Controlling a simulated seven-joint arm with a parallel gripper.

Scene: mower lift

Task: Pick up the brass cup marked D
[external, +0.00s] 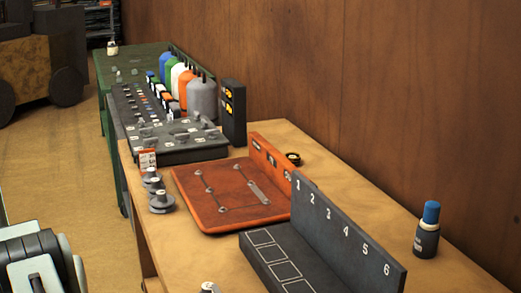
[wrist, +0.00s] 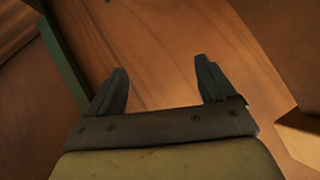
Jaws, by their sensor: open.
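My gripper (wrist: 160,68) shows in the wrist view with its two dark fingers apart and nothing between them. Beyond the fingers is only a brown wood-grained surface, with a dark green strip at the left. I cannot make out a brass cup marked D in either view. In the external view, small grey stacked pieces (external: 161,201) stand at the left edge of the wooden bench (external: 345,197). Another small grey piece (external: 209,287) is cut off by the bottom edge. Their letters, if any, are too small to read. My gripper's fingers are not visible in the external view.
A red-brown tray (external: 190,180) lies on the bench beside a black numbered rack (external: 345,235). A blue-capped bottle (external: 428,230) stands at the right. Behind are a grey panel (external: 182,155), several coloured bottles (external: 202,98) and a green bench (external: 125,62). The wood wall borders the right.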

